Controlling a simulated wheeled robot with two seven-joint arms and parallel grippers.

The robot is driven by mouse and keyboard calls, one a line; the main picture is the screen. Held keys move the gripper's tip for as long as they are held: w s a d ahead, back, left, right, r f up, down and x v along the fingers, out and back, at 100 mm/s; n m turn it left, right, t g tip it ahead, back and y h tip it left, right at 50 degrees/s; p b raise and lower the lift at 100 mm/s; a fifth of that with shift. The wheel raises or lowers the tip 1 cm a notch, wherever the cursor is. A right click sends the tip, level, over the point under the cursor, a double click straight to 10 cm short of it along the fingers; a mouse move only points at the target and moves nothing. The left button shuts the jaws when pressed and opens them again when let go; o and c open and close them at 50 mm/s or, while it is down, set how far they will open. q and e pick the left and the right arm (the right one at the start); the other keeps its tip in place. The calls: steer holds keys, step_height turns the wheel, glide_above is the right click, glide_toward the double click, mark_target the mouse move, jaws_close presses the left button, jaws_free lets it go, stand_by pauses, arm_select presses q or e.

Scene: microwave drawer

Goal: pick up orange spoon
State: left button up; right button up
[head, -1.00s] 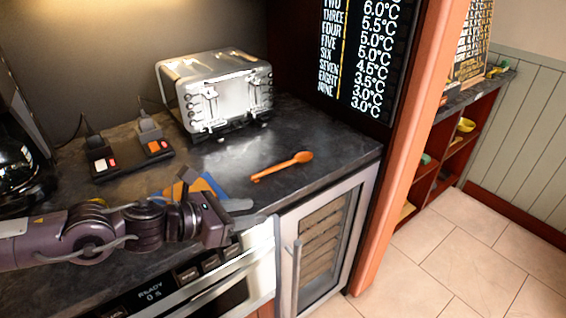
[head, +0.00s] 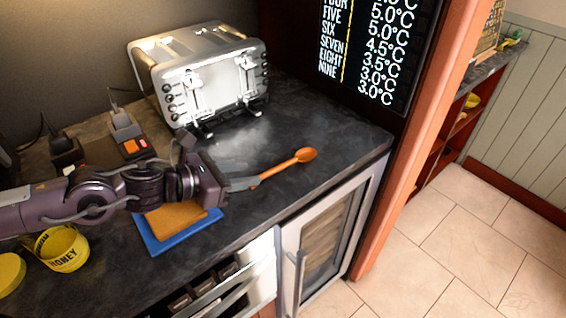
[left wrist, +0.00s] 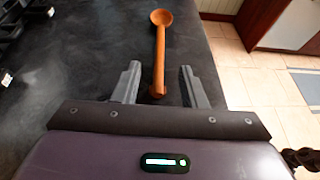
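The orange spoon (head: 290,166) lies on the dark countertop (head: 330,132), its bowl pointing to the back right in the head view. In the left wrist view the spoon (left wrist: 160,55) points away from me, with its handle end between the fingers. My left gripper (left wrist: 157,84) is open, with a finger on each side of the handle end and a gap on both sides. In the head view the left gripper (head: 245,183) reaches the handle end and partly hides it. My right gripper is not in view.
A silver toaster (head: 205,80) stands behind the spoon. A blue board (head: 160,240) with a brown piece on it lies below my left arm. A yellow honey jar (head: 62,248) is at the left. The counter's front edge is close to the spoon.

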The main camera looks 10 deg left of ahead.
mark_target(267, 172)
arm_select(q)
steer(key=shift+w+d+f, duration=0.1)
steer(key=shift+w+d, duration=0.05)
steer(key=shift+w+d+f, duration=0.2)
steer(key=shift+w, duration=0.1)
steer(key=p+x, duration=0.1)
steer(key=x, duration=0.2)
steer(key=shift+f+p, duration=0.15)
steer(key=shift+p, duration=0.15)
steer(key=shift+w+d+f, duration=0.25)
steer(key=shift+w, duration=0.1)
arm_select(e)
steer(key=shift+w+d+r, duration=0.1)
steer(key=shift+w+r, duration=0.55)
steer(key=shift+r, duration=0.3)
arm_select(q)
steer(key=shift+c, duration=0.5)
jaws_close()
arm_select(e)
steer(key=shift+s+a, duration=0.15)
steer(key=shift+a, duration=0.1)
